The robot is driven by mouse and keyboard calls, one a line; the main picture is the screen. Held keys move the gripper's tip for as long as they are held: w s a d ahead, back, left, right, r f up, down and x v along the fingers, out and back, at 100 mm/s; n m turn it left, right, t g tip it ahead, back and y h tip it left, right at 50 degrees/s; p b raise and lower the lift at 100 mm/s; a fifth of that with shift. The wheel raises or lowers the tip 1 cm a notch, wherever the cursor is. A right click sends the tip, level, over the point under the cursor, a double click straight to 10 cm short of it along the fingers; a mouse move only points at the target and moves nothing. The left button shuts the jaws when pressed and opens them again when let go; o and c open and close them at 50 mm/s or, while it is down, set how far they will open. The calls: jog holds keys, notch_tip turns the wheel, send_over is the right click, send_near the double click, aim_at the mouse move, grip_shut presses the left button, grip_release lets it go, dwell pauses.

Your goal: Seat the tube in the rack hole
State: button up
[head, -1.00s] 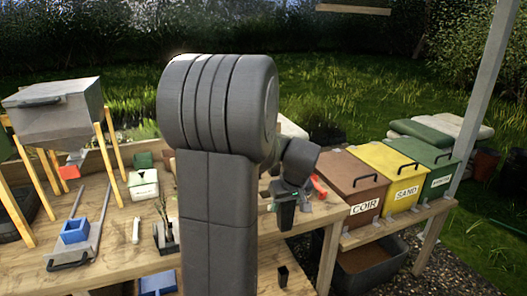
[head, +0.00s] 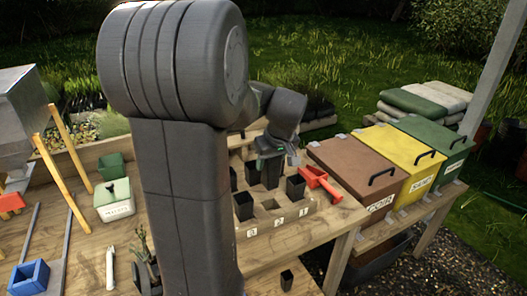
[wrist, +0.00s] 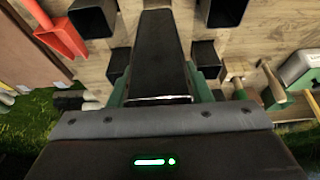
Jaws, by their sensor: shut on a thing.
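My gripper (head: 268,150) is shut on a black square tapered tube (head: 269,173), held upright over the wooden rack (head: 308,207). In the wrist view the held tube (wrist: 160,50) runs away between the green fingers of my gripper (wrist: 160,90). Several other black tubes stand in the rack, among them one at the front left (head: 243,206) and one at the right (head: 295,187). An empty square hole (head: 269,204) shows in the front row, near the label 2. The held tube's lower end is close to the rack; I cannot tell whether it is inside a hole.
A red tool (head: 320,183) lies at the rack's right. Brown, yellow and green lidded bins (head: 350,160) stand beyond it. A small black pot (head: 287,280) is near the table's front edge. A white box with green lid (head: 113,200) sits left. My arm hides the middle.

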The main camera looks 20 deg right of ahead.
aim_at(270, 188)
jog(key=shift+s+f+b, duration=0.2)
jog(key=shift+f+b, duration=0.1)
jog(key=shift+f, duration=0.05)
jog(key=shift+f+b, duration=1.8)
jog(key=shift+f, duration=0.8)
jog(key=shift+w+f+b, duration=0.1)
jog(key=shift+f+b, duration=0.95)
jog(key=shift+f, duration=0.2)
jog(key=shift+f, duration=0.15)
jog(key=shift+f+b, duration=0.55)
jog(key=shift+b, duration=0.15)
jog(key=shift+f, duration=0.15)
jog(key=shift+f+b, duration=0.75)
jog(key=shift+f+b, duration=0.6)
jog(key=shift+b, duration=0.05)
